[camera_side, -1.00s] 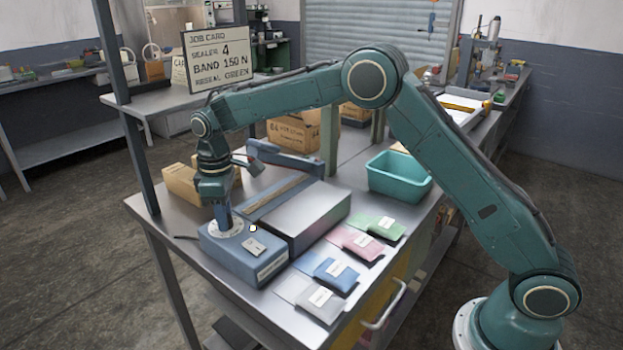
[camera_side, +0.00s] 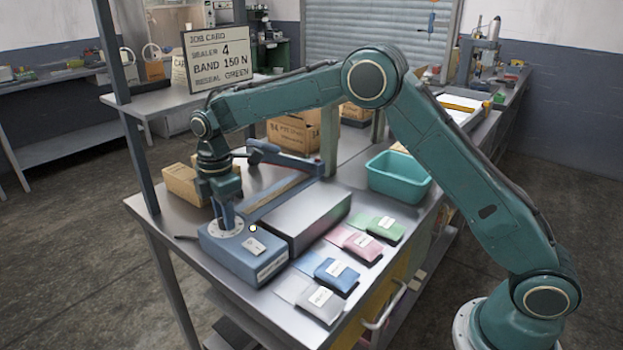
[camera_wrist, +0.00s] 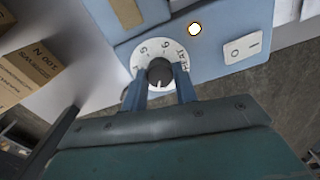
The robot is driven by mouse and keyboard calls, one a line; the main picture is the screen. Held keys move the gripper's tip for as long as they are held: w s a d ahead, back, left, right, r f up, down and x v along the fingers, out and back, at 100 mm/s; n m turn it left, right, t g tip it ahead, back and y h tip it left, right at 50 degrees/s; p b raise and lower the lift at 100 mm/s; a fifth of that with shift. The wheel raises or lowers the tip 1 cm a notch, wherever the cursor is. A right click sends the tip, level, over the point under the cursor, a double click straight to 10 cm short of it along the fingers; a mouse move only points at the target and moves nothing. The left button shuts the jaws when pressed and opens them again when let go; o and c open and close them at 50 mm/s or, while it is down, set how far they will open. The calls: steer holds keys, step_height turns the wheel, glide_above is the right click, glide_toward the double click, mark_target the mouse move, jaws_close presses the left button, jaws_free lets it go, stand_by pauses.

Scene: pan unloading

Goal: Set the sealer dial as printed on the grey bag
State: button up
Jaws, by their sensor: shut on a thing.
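The blue sealer (camera_side: 245,262) stands at the front left of the bench. Its round white dial plate (camera_side: 228,229) carries a dark knob (camera_wrist: 160,71), seen in the wrist view with a pale pointer mark on its side nearest my gripper. My gripper (camera_side: 227,222) points down over the dial, its two fingers shut on the knob. The wrist view shows printed figures and the word HEAT around the plate, partly hidden by the fingers. The grey bag (camera_side: 320,304) lies at the bench's front edge; its white label is too small to read.
Beside the dial are a lit lamp (camera_wrist: 194,29) and a rocker switch (camera_wrist: 242,46). Blue, pink and green bags (camera_side: 375,228) lie in a row behind the grey one. A teal bin (camera_side: 400,182) and a job card reading SEALER 4 (camera_side: 217,60) stand farther back.

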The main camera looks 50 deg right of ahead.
steer(key=shift+r, duration=0.1)
steer(key=o, duration=1)
steer(key=shift+c, duration=0.2)
step_height(320, 180, up, 14)
stand_by(0.5)
